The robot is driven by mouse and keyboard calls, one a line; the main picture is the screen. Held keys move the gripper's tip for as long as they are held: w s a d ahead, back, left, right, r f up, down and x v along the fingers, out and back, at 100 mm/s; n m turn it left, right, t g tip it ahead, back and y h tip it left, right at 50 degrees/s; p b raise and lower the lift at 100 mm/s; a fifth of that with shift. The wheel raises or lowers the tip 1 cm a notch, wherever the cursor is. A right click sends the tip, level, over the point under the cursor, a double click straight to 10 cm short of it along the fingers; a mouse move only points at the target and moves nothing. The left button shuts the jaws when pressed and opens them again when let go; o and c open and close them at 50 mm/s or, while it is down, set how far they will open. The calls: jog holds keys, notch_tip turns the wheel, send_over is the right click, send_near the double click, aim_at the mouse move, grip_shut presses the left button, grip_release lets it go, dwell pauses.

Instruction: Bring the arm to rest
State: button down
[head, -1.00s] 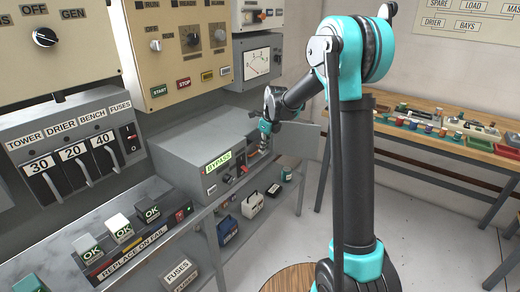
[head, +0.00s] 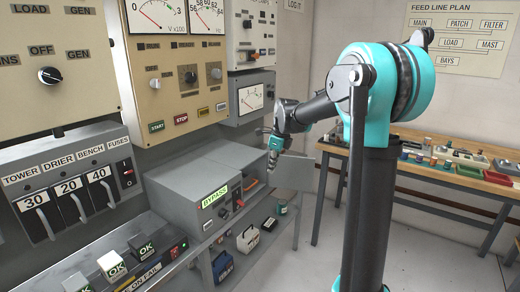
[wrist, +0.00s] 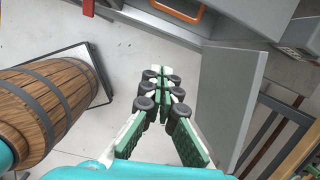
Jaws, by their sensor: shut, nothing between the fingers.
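My gripper (head: 272,166) is at the end of my teal and black arm, which bends over and reaches left in the head view. It hangs in front of the right end of the grey BYPASS cabinet (head: 180,192), by its open door (head: 294,172). In the wrist view my gripper (wrist: 160,76) has its green finger pads drawn together at the tips, with nothing held. The grey door panel (wrist: 232,100) shows close to its right there. I cannot tell the exact gap to the door.
A wooden barrel (wrist: 38,108) stands left in the wrist view. A bench with several small parts (head: 450,160) is at the right. Fuse switches (head: 70,180) and meter panels (head: 170,70) line the left. Open floor (head: 310,262) lies between cabinet and bench.

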jog(key=s+d+f+n, duration=0.4)
jog(key=s+n, duration=0.3)
jog(key=s, duration=0.3)
jog(key=s+d+f+n+t+h, duration=0.1)
jog(key=s+d+f+n, duration=0.3)
jog(key=s+f+n, duration=0.2)
jog(key=s+d+f+n+t+h, duration=0.1)
jog(key=s+d+f+n, duration=0.3)
jog(key=s+n, duration=0.6)
jog(key=s+f, duration=0.1)
jog(key=s, duration=0.3)
jog(key=shift+s, duration=0.15)
